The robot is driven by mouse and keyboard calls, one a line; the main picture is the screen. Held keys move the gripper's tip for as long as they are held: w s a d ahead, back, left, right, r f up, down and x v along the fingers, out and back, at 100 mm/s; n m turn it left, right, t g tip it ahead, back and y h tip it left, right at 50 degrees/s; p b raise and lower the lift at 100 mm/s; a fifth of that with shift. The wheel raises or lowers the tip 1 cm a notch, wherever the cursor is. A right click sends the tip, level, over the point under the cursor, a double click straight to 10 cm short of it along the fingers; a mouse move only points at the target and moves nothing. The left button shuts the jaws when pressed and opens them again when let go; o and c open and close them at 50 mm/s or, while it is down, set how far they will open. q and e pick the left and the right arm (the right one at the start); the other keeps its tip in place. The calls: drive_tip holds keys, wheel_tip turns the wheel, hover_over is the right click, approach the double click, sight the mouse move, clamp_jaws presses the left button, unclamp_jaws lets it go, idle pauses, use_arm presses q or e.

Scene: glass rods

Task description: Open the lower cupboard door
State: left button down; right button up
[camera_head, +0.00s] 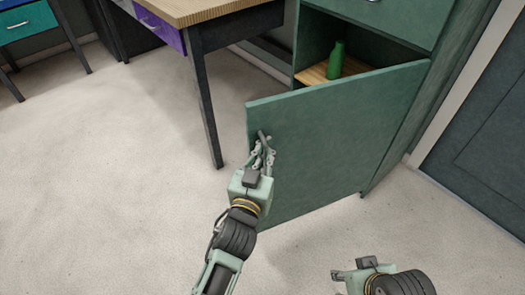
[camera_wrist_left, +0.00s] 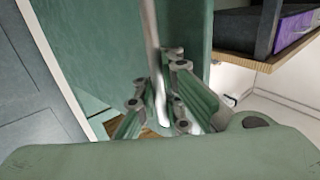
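The lower cupboard door (camera_head: 330,130) is green and stands ajar, swung well out from the cupboard, hinged at its right side. Its metal handle (camera_wrist_left: 152,30) runs between the fingers of my left gripper (camera_wrist_left: 162,95) in the left wrist view, and the fingers look closed around it. In the head view my left gripper (camera_head: 263,152) is at the upper left of the door's outer face, over the handle, and hides most of it. My right gripper (camera_head: 340,276) is at the bottom, low and apart from the door; its fingers are barely visible.
A green bottle (camera_head: 335,62) stands on a wooden shelf inside the cupboard. A desk with a wooden top (camera_head: 205,10) and purple drawer is left of the door; its dark leg (camera_head: 205,110) is near the door's free edge. Pale floor (camera_head: 110,190) is clear at left.

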use_arm(q)
drive_tip(key=shift+s+a+f+y, duration=0.2)
drive_tip(key=shift+a+y, duration=0.1)
drive_tip(key=shift+a, duration=0.1)
drive_tip(key=shift+w, duration=0.1)
drive_tip(key=c, duration=1.8)
unclamp_jaws()
drive_tip(key=shift+a, duration=0.3)
drive_tip(key=shift+c, duration=0.2)
drive_tip(key=shift+d+r, duration=0.1)
drive_tip(key=shift+s+d, duration=0.1)
drive_tip(key=shift+s, duration=0.15)
drive_tip(key=v, duration=1.2)
drive_tip(key=shift+w, duration=0.15)
drive_tip(key=shift+c, duration=0.5)
